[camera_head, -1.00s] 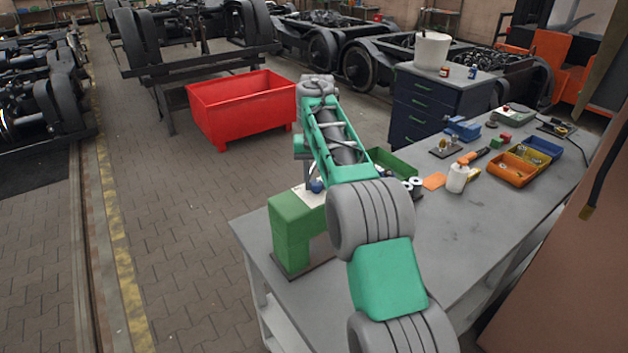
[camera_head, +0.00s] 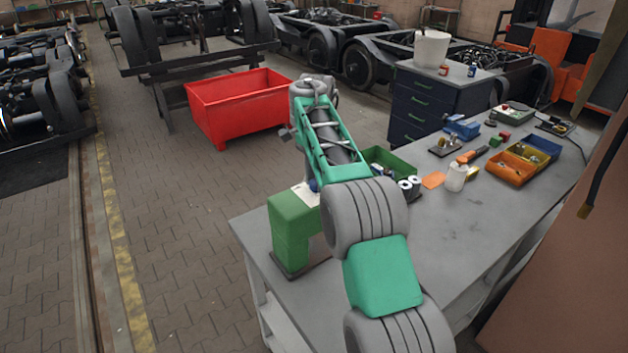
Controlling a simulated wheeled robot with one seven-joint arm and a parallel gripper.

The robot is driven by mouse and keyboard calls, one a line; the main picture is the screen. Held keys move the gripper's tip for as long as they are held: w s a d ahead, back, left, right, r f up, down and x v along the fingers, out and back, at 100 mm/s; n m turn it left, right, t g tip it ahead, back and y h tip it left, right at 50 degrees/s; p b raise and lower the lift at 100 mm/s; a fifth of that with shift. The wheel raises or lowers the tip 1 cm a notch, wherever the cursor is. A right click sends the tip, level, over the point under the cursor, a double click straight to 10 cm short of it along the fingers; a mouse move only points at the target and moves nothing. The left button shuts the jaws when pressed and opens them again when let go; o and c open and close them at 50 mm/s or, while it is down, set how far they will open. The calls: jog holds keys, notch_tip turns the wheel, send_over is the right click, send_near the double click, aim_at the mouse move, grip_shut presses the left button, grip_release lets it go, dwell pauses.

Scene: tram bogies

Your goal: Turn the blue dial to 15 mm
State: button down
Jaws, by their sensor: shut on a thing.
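A green machine stand (camera_head: 291,232) with a raised head stands on the near left corner of the grey workbench. A pale plate (camera_head: 306,196) lies on its top. A small patch of blue (camera_head: 313,185), which looks like the dial, shows at the plate's right edge, against my arm. The rest of the dial, its marks and its setting are hidden. My green and grey arm rises in front of the stand and bends over at the top. My gripper is hidden behind the arm, so its hold on the dial does not show.
The grey bench (camera_head: 440,232) is bare at its front middle. A green bin (camera_head: 391,160), white rolls (camera_head: 410,186), a white bottle (camera_head: 456,177) and an orange tray (camera_head: 512,170) stand farther back. A red tub (camera_head: 238,108) stands on the floor behind.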

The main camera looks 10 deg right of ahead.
jog(key=shift+s+f+m, duration=0.15)
jog(key=shift+f+m, duration=0.1)
jog(key=shift+m, duration=0.85)
jog(key=c, duration=1.4)
grip_release()
jog(key=o, duration=0.4)
jog(key=shift+r, duration=0.15)
jog(key=shift+r, duration=0.1)
